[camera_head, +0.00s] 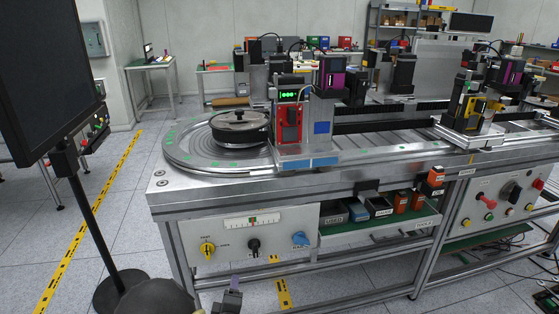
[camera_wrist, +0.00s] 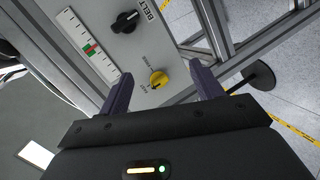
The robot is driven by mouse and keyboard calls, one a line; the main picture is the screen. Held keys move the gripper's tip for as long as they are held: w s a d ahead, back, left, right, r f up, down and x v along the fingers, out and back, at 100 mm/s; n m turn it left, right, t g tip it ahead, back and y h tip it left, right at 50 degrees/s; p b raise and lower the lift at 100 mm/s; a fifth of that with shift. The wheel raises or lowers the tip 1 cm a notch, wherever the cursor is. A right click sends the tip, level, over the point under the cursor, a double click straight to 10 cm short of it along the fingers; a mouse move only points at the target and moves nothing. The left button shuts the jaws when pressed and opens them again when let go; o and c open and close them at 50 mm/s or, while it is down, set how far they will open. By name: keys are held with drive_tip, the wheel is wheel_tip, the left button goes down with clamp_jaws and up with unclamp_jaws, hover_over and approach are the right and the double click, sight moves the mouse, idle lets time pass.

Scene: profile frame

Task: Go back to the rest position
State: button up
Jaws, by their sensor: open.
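My gripper (camera_wrist: 161,97) shows in the wrist view with its two dark fingers spread apart and nothing between them. Beyond the fingers is the bench's front control panel (camera_wrist: 105,45), with a yellow knob (camera_wrist: 158,79), a black belt knob (camera_wrist: 125,21) and a scale with green and red marks (camera_wrist: 88,47). In the head view my gripper (camera_head: 230,298) shows only in part at the bottom edge, below the panel (camera_head: 228,232). The yellow knob (camera_head: 207,250) and black knob (camera_head: 253,246) are seen there. The gripper appears apart from the panel.
A metal bench (camera_head: 390,170) carries a round turntable (camera_head: 190,150) with a dark lidded round part (camera_head: 240,127) and a red station (camera_head: 290,120). Small bins (camera_head: 380,206) sit on a shelf below. A monitor on a stand (camera_head: 75,190) is at left. Open floor (camera_head: 120,220) lies between.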

drive_tip(key=w+d+r+m+g+h, duration=0.1)
drive_tip(key=d+r+m+g, duration=0.1)
drive_tip(key=d+m+g, duration=0.35)
drive_tip(key=s+d+r+m+g, duration=0.3)
drive_tip(key=s+d+r+m, duration=0.25)
drive_tip(key=s+d, duration=0.5)
drive_tip(key=s+d+r+m+g, duration=0.3)
drive_tip(key=s+d+r+m, duration=0.3)
drive_tip(key=d, duration=0.8)
wheel_tip(320, 180, up, 26)
drive_tip(key=s+n+p, duration=0.1)
drive_tip(key=p, duration=2.6)
drive_tip(key=shift+a+r, duration=0.2)
drive_tip(key=shift+g, duration=0.25)
